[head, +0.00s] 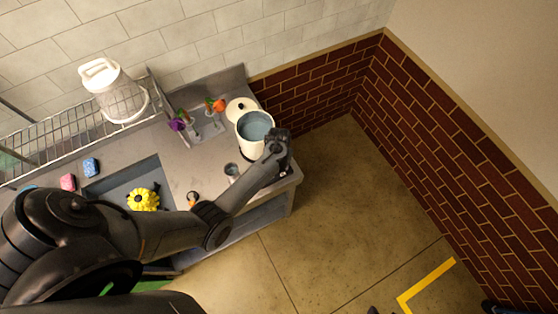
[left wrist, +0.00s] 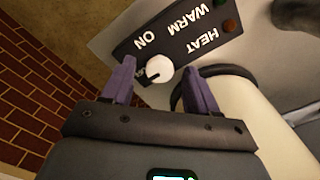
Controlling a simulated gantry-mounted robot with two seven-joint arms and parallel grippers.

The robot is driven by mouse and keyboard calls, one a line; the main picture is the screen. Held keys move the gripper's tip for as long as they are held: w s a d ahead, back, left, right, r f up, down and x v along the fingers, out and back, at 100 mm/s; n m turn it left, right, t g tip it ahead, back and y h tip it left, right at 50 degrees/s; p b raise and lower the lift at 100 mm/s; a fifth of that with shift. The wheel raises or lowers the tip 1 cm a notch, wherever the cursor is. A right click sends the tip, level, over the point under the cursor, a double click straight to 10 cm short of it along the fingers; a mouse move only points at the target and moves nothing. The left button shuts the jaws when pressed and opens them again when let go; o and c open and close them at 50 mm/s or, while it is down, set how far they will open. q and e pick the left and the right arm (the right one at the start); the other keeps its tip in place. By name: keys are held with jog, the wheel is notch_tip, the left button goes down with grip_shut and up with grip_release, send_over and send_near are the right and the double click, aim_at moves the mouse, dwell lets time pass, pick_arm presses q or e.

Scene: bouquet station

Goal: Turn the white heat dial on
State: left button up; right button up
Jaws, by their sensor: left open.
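The white heat dial (left wrist: 158,70) shows in the left wrist view, a round knob with a black pointer, on a dark panel (left wrist: 178,38) lettered HEAT, WARM and ON, upside down in the picture. The pointer is toward the lower left. My left gripper (left wrist: 160,66) is open, its two purple fingers on either side of the dial; I cannot tell whether they touch it. In the head view my left gripper (head: 280,146) is at the counter's right end, beside a white pot (head: 252,146) of bluish liquid, and hides the panel. My right gripper is not in view.
A red light (left wrist: 230,26) and a green light are on the panel. A small cup (head: 232,171), a lid (head: 240,107), flowers in a holder (head: 207,127), a sink with a yellow flower (head: 143,199), and a wire rack (head: 70,142) are nearby. Floor to the right is open.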

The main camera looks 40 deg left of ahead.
pick_arm(q)
jog(key=shift+f, duration=0.2)
jog(key=c, duration=1)
jog(key=shift+c, duration=0.2)
